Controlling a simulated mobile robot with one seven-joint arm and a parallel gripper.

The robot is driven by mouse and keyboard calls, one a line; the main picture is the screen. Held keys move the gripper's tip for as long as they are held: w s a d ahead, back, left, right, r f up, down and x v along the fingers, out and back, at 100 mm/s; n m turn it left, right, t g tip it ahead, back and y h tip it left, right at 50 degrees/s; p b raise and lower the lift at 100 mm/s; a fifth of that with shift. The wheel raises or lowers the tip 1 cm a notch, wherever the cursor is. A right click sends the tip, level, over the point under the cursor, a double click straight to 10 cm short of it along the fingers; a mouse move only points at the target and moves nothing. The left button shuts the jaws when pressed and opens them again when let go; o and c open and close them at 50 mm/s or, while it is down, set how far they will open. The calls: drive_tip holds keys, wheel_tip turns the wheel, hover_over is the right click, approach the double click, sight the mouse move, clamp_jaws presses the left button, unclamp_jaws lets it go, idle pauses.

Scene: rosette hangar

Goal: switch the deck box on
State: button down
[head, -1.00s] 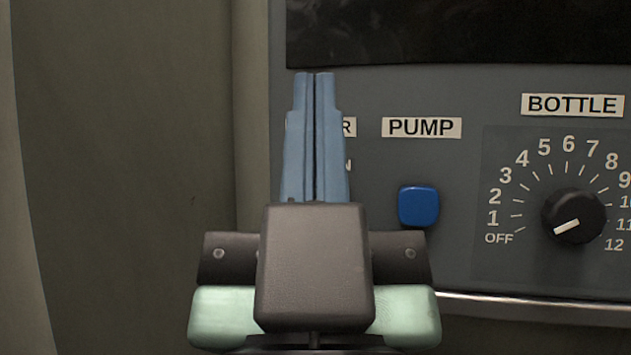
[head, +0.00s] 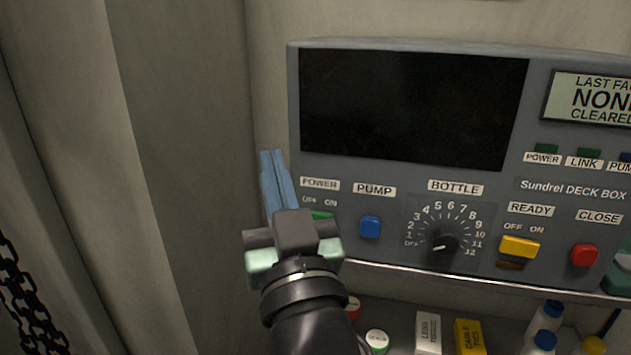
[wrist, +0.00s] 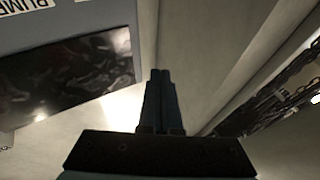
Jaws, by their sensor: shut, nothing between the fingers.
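The grey deck box (head: 400,257) fills the right side of the head view. Its POWER label (head: 320,184) sits at the lower left of its front, with OFF and ON printed below. A green power switch (head: 322,215) shows partly under those words; my gripper hides the rest, so its position cannot be told. The POWER lamp (head: 545,148) looks dark green and the large screen (head: 413,108) is black. My gripper (head: 272,154) is shut and empty, its blue fingers pointing up just left of the POWER label. In the wrist view the closed fingertips (wrist: 160,73) point past the box's edge.
The blue PUMP button (head: 370,227), BOTTLE dial (head: 440,242), yellow READY switch (head: 520,247) and red CLOSE button (head: 584,255) lie rightward. A shelf below holds small boxes (head: 428,333) and bottles (head: 545,342). A chain (head: 25,305) hangs at left.

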drive_tip(key=s+f+m+g+p, duration=0.1)
drive_tip(key=f+m+g+p, duration=0.2)
drive_tip(key=p, duration=1)
drive_tip(key=s+f+m+g+p, duration=0.2)
drive_tip(key=f+p, duration=0.6)
drive_tip(key=p, duration=0.5)
drive_tip(key=shift+s+d+f+m+g+y, duration=0.25)
drive_tip(key=shift+d+f+m+g+y, duration=0.15)
drive_tip(key=shift+g, duration=0.2)
drive_tip(key=w+d, duration=0.3)
drive_tip(key=w, duration=0.5)
drive_tip(key=shift+d+b, duration=0.4)
